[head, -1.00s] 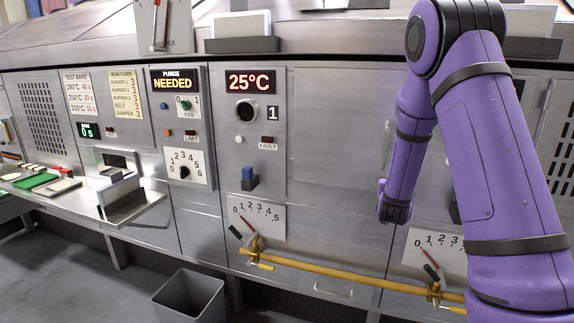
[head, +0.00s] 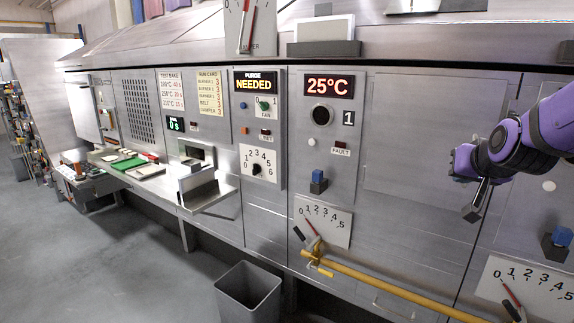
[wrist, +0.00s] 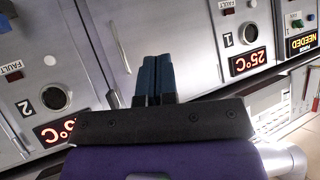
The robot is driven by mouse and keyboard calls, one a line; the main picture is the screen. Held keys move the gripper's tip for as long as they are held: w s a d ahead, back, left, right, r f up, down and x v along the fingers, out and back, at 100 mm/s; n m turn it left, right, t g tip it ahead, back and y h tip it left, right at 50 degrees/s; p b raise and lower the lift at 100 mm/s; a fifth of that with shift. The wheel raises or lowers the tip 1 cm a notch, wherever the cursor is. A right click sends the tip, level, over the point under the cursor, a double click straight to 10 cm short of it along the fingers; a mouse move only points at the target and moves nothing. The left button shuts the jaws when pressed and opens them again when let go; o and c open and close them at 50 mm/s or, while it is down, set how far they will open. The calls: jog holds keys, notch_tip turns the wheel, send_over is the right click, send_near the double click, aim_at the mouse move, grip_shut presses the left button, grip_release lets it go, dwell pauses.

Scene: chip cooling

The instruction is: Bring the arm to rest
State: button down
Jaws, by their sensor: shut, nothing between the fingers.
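My gripper (head: 473,212) is at the right of the head view, in front of the steel oven panels. The end of my purple arm shows behind it. In the wrist view my gripper (wrist: 153,62) shows its two dark blue-green fingers side by side, closed together with nothing between them. The tilted panel behind the fingers looks apart from them, though the exact distance cannot be told.
The oven front carries a 25°C display (head: 330,86), a purge display (head: 256,81) and a dial plate (head: 323,221). A yellow pipe (head: 395,290) runs low along it. A grey bin (head: 248,292) stands on the floor. The floor at left (head: 90,255) is clear.

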jog(key=s+a+r+n+g, duration=0.1)
jog(key=s+a+g, duration=0.1)
jog(key=s, duration=1)
jog(key=s+a+r+n+g+y, duration=0.1)
jog(key=s+a+n+g, duration=0.1)
jog(key=s, duration=1.1)
jog(key=shift+a+r+n+g+y, duration=0.3)
jog(key=shift+a+g, duration=0.5)
jog(key=shift+a, duration=0.4)
jog(key=shift+w, duration=0.1)
